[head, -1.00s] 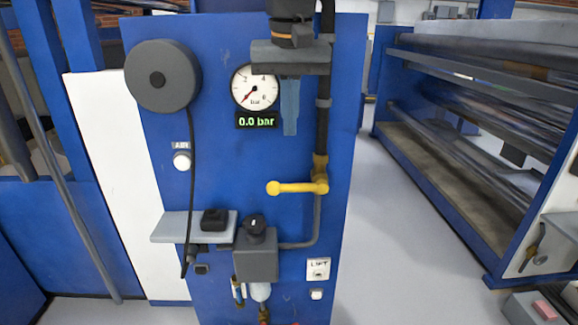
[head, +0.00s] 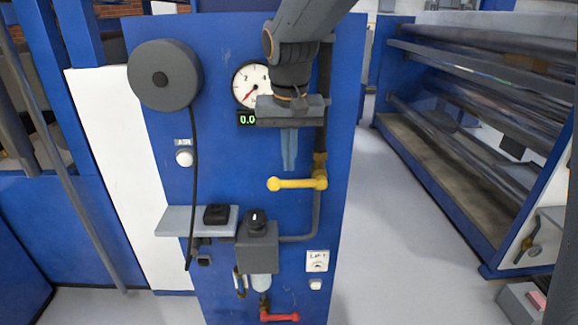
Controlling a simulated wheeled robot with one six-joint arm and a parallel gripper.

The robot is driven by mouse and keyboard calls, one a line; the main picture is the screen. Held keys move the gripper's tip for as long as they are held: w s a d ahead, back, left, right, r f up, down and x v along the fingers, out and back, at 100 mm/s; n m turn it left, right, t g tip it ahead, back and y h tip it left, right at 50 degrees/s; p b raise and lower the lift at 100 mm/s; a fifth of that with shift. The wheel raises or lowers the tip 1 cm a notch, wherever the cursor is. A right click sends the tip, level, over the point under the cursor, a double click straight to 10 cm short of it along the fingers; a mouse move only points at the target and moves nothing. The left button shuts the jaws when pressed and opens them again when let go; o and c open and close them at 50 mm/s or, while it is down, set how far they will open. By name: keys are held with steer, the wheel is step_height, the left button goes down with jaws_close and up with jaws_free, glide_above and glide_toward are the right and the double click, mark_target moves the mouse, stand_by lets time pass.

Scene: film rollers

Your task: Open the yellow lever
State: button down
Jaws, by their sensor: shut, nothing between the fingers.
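The yellow lever (head: 292,184) is on the blue panel (head: 225,180), on the dark vertical pipe. Its handle lies level and points left from the pipe, with a round knob at its left end. My gripper (head: 289,165) hangs down in front of the panel, just above the handle. Its blue-grey fingers are together with nothing between them. A small gap seems to separate the fingertips from the handle; I cannot tell the depth. My gripper's body covers the right part of the pressure gauge (head: 249,84) and part of the pipe.
The display (head: 247,118) reads 0.0 in its visible part. A grey shelf with a black box (head: 216,214) and a grey regulator (head: 256,246) sit below left of the lever. A red lever (head: 279,317) is at the bottom. Open floor (head: 400,240) lies to the right.

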mark_target(289, 181)
steer(key=shift+w+f+p, duration=0.2)
steer(key=shift+f+p, duration=0.1)
steer(key=shift+f, duration=0.65)
steer(key=shift+w+f+p, duration=0.15)
steer(key=shift+f+p, duration=0.1)
steer(key=shift+f, duration=0.7)
